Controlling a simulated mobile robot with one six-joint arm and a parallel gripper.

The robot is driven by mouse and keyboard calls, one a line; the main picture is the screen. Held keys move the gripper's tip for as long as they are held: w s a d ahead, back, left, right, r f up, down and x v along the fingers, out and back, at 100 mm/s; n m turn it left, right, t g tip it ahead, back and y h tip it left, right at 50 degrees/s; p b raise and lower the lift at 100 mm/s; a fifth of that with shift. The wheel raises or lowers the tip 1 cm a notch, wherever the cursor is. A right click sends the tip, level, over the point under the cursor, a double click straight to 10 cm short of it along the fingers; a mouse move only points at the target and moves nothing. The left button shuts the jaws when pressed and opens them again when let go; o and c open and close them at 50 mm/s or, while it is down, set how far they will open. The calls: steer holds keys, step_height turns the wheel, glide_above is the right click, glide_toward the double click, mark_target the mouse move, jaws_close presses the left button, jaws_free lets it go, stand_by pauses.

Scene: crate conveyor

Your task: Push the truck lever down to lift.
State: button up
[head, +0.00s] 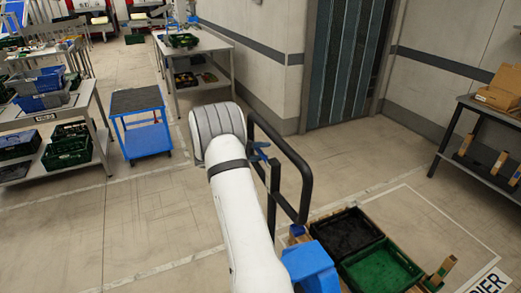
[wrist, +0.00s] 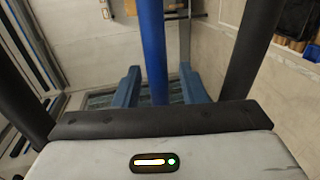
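The truck's black looped handle (head: 304,185) stands upright right of my white arm in the head view. Black bars, apparently this handle (wrist: 252,55), run up both sides of the wrist view. My gripper (head: 260,152) is at the handle's upper left, beyond the arm's grey padded end. In the wrist view my gripper (wrist: 161,75) shows two blue fingers set apart. A blue bar (wrist: 151,40), perhaps the lever, shows between them with gaps on both sides. I cannot tell whether it touches a finger. The truck's blue body (head: 310,262) is partly hidden by my arm.
A black crate (head: 348,212) and a green crate (head: 420,272) sit low beside the truck. A blue cart (head: 146,142) and shelving (head: 90,100) stand left. A workbench (head: 215,47) is behind, a rack (head: 462,110) right. Floor between is clear.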

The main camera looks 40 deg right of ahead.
steer(key=shift+s+d+f, duration=0.1)
steer(key=shift+d, duration=0.3)
steer(key=shift+c, duration=0.5)
jaws_close()
